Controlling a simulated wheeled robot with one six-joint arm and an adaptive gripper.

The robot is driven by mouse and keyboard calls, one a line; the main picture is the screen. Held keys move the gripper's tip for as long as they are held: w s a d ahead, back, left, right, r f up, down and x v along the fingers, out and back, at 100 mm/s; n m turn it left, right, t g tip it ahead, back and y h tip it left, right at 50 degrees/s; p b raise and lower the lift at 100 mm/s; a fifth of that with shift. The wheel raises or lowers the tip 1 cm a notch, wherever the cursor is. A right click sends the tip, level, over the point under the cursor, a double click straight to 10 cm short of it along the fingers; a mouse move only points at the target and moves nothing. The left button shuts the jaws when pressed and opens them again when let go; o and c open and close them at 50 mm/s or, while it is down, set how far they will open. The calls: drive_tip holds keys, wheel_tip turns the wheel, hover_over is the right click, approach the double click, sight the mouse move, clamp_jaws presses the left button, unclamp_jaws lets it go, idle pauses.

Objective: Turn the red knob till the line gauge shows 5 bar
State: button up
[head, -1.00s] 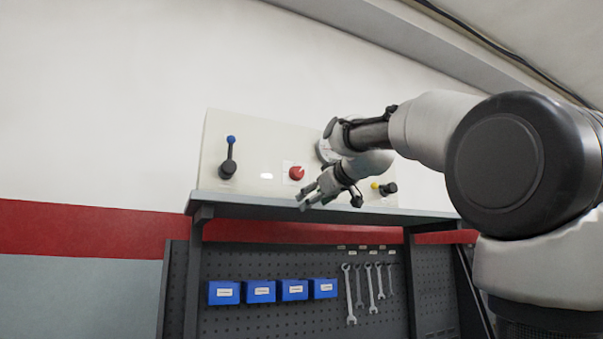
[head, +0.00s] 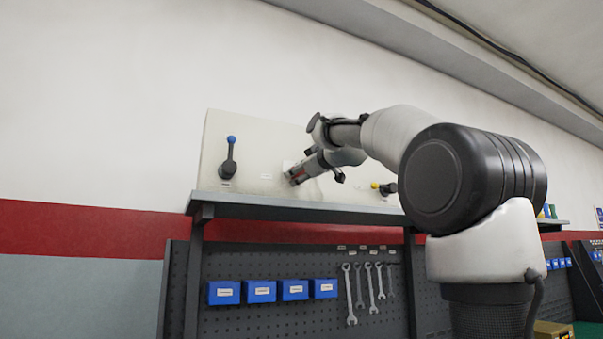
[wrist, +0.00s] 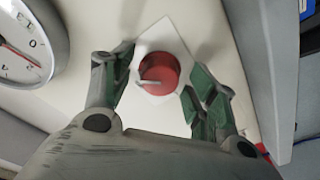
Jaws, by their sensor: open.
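The red knob (wrist: 160,73) sits on a white plate on the panel (head: 232,125). In the wrist view it lies between the two green-padded fingers of my gripper (wrist: 163,84), with a gap visible on both sides. A light grey pointer mark shows on the knob. In the head view my gripper (head: 293,176) is in front of the knob and hides most of it. The gauge (wrist: 30,42) is cut off at the wrist view's left edge; its red needle is partly visible, and I cannot read its value. My arm hides the gauge in the head view.
A blue-tipped black lever (head: 229,160) is left on the panel, and a yellow-tipped one (head: 385,188) right. A grey shelf (head: 300,208) runs below the panel. Blue bins (head: 261,291) and wrenches (head: 350,293) hang beneath it.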

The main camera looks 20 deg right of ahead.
drive_tip(key=shift+c, duration=0.2)
drive_tip(key=c, duration=1)
drive_tip(key=shift+m, duration=0.4)
drive_tip(key=m, duration=0.4)
drive_tip(key=shift+a+f+m, duration=0.1)
drive_tip(key=shift+m, duration=0.3)
drive_tip(key=m, duration=0.5)
drive_tip(key=shift+m+t+h, duration=0.3)
drive_tip(key=m, duration=0.5)
drive_tip(key=shift+a+m, duration=0.1)
drive_tip(key=shift+m, duration=0.2)
drive_tip(key=m+h, duration=0.1)
drive_tip(key=m, duration=0.5)
